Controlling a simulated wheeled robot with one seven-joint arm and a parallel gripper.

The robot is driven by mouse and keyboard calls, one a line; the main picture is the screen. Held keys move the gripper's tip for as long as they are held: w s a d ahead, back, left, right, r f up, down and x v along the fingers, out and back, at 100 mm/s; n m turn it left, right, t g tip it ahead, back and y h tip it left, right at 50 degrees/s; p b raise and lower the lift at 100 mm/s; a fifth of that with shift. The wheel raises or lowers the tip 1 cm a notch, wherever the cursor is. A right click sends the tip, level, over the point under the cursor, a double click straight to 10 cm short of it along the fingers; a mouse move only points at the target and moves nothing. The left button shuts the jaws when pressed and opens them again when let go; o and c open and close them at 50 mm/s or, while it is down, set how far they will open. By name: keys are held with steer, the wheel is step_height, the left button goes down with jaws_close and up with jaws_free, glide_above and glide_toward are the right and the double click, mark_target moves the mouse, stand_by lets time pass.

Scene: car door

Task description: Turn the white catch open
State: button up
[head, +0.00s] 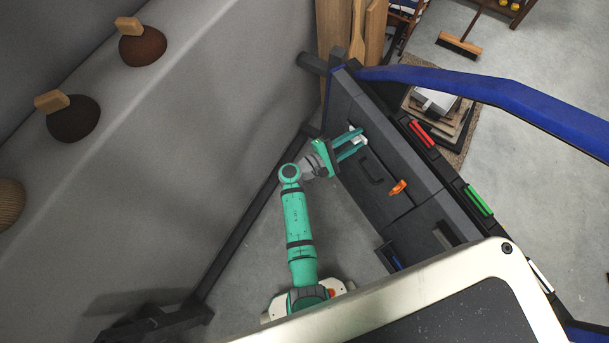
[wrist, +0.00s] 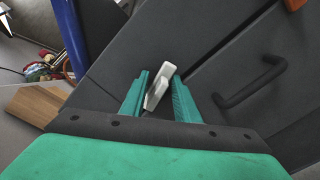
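The white catch (wrist: 158,86) is on the dark car door panel (wrist: 215,25), seen in the wrist view. It stands between the two green fingers of my gripper (wrist: 160,92). The fingers are apart, and a dark gap shows on the catch's left side; the right finger is close to it, and I cannot tell whether it touches. In the head view my gripper (head: 353,144) reaches the door's inner panel (head: 345,105) near its upper left end. There the catch (head: 360,140) is mostly hidden by the fingers.
A black pull handle (wrist: 250,82) is right of the catch. An orange catch (head: 398,188) sits further along the door. Red (head: 423,133) and green (head: 478,200) pieces are on the door's top edge. A blue door frame (head: 490,90) extends right. A grey wall (head: 190,110) stands left.

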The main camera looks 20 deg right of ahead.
steer(key=n, duration=0.3)
steer(key=shift+w+r+n, duration=0.2)
steer(key=shift+w+n, duration=0.05)
steer(key=shift+n, duration=0.15)
steer(key=n, duration=0.4)
steer(key=shift+w+a+r+n, duration=0.1)
steer(key=shift+w+n, duration=0.1)
steer(key=shift+n, duration=0.1)
steer(key=v, duration=1)
steer(key=s+a+f+m+t+y, duration=0.25)
steer(key=s+a+f+y, duration=0.35)
steer(key=f, duration=0.4)
steer(key=s+a+f+m+t+y, duration=0.2)
steer(key=s+a+m+y, duration=0.1)
steer(key=s+a+y, duration=0.3)
steer(key=shift+s+a, duration=1)
steer(key=shift+s, duration=0.75)
